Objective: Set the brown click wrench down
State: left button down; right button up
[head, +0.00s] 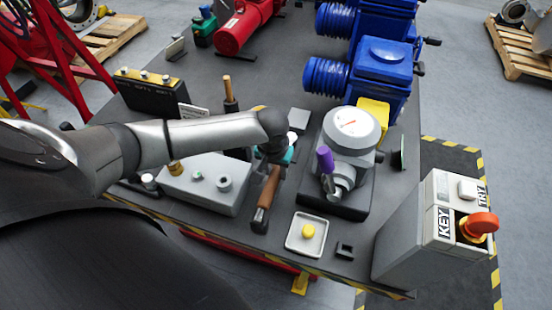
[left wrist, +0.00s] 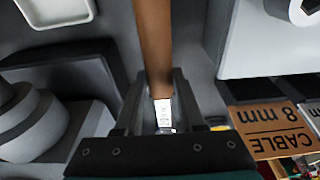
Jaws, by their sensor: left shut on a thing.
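The brown click wrench (head: 269,186) shows in the head view near the middle of the workbench, between the grey box and the gauge unit. Its dark end points to the bench's front edge. My left gripper (head: 274,158) is at its far end, partly hidden by my wrist. In the left wrist view, the brown handle (left wrist: 153,45) runs up out of the picture from between the fingers of my left gripper (left wrist: 152,108), which is shut on the wrench. A pale label shows between the fingers. I cannot tell whether the wrench touches the bench. My right gripper is not in view.
A grey box (head: 205,186) with knobs stands left of the wrench. The gauge unit (head: 350,150) with a purple handle stands right. A white tray (head: 293,245) holding a yellow piece lies in front, beside a small black holder (head: 344,250). A KEY/TRY box (head: 408,240) stands front right.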

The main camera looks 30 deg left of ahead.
pick_arm(q)
jog(key=shift+f+b, duration=0.5)
jog(key=shift+f, duration=0.55)
dwell(0.4)
jog(key=shift+c, duration=2.2)
grip_release()
jog(key=shift+s+f, duration=0.1)
jog(key=shift+f, duration=0.05)
notch_tip(320, 180, up, 15)
jog(key=s+p, duration=0.2)
jog(key=shift+s+d+p, duration=0.15)
jog(key=shift+d+p, duration=0.2)
jog(key=shift+p, duration=0.05)
